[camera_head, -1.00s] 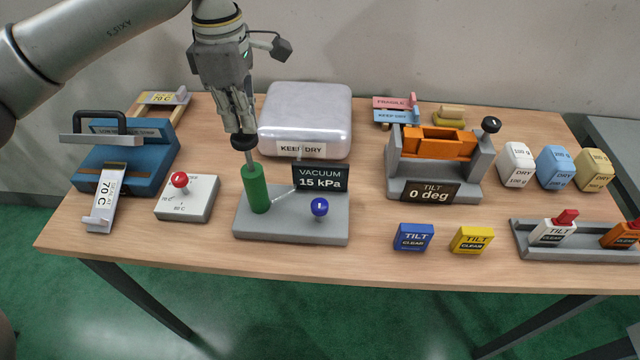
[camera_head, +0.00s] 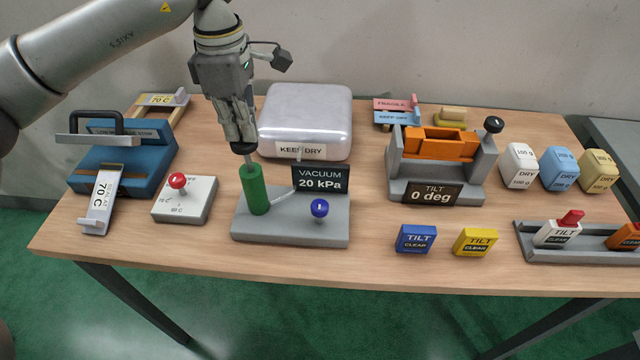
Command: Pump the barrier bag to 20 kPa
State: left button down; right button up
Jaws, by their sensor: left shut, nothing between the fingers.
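The green pump (camera_head: 257,190) stands upright on a grey base (camera_head: 290,228). A metal rod rises from it to a black knob (camera_head: 243,148). My left gripper (camera_head: 241,138) is shut with nothing between its fingers, and its fingertips are at the top of the knob. The black display (camera_head: 320,180) on the base reads "VACUUM 20 kPa". A blue knob (camera_head: 320,207) sits at the base's right. The silvery barrier bag (camera_head: 306,112), labelled "KEEP DRY", lies behind the pump, with a thin clear tube between them. My right gripper is not in view.
Left of the pump are a grey box with a red knob (camera_head: 178,181) and a blue sealer (camera_head: 124,165). To the right are a tilt stand (camera_head: 439,187) reading "0 deg", coloured tags and several dry packs. The table's front edge is clear.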

pick_arm(q)
jog(key=shift+r+p, duration=2.2)
jog(key=shift+r, duration=1.3)
jog(key=shift+f, duration=0.1)
